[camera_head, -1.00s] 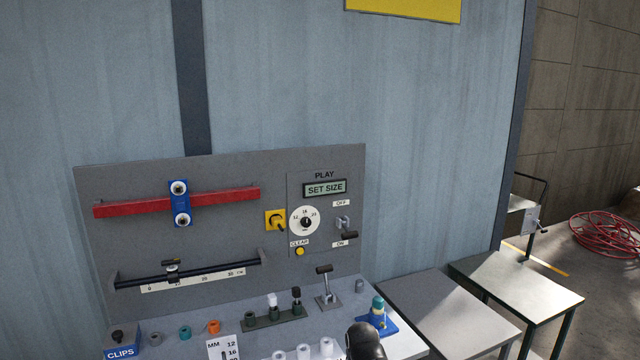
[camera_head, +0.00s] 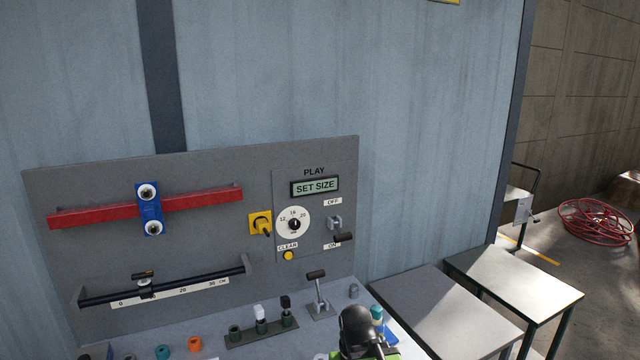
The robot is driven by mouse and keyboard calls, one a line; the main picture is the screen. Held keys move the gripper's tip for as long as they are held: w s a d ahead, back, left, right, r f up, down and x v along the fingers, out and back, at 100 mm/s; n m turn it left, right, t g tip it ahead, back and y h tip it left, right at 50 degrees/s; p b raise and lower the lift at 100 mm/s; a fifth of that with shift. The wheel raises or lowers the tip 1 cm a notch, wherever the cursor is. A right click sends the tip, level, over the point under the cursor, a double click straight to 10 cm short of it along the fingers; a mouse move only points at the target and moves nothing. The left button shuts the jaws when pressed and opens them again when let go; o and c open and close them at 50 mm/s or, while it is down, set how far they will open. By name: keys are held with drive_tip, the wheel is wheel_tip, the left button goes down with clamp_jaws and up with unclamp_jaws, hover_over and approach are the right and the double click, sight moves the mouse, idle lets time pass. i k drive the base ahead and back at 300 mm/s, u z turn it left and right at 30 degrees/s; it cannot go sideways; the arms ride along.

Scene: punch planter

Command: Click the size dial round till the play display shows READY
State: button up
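The size dial (camera_head: 293,224) is a round white plate with a dark centre knob and the marks 12, 16 and 20, on the right part of the grey panel. The play display (camera_head: 316,187) above it reads SET SIZE. My arm shows at the bottom edge, right of centre, as a dark rounded part with a bit of green, below the dial and well apart from it. I cannot make out the fingertips of my gripper.
Beside the dial are a yellow switch (camera_head: 261,224), a yellow CLEAR button (camera_head: 288,255) and an OFF/ON lever (camera_head: 341,238). A black-handled lever (camera_head: 317,293) and a rack of punches (camera_head: 261,327) stand on the bench below. Grey tables (camera_head: 440,305) stand at right.

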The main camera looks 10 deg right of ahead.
sight(294, 223)
drive_tip(key=i, duration=0.3)
drive_tip(key=u, duration=0.1)
drive_tip(key=k, duration=0.6)
drive_tip(key=u, duration=3.45)
drive_tip(key=k, duration=0.65)
drive_tip(key=z, duration=1.55)
drive_tip(key=i, duration=1)
drive_tip(key=u, duration=0.05)
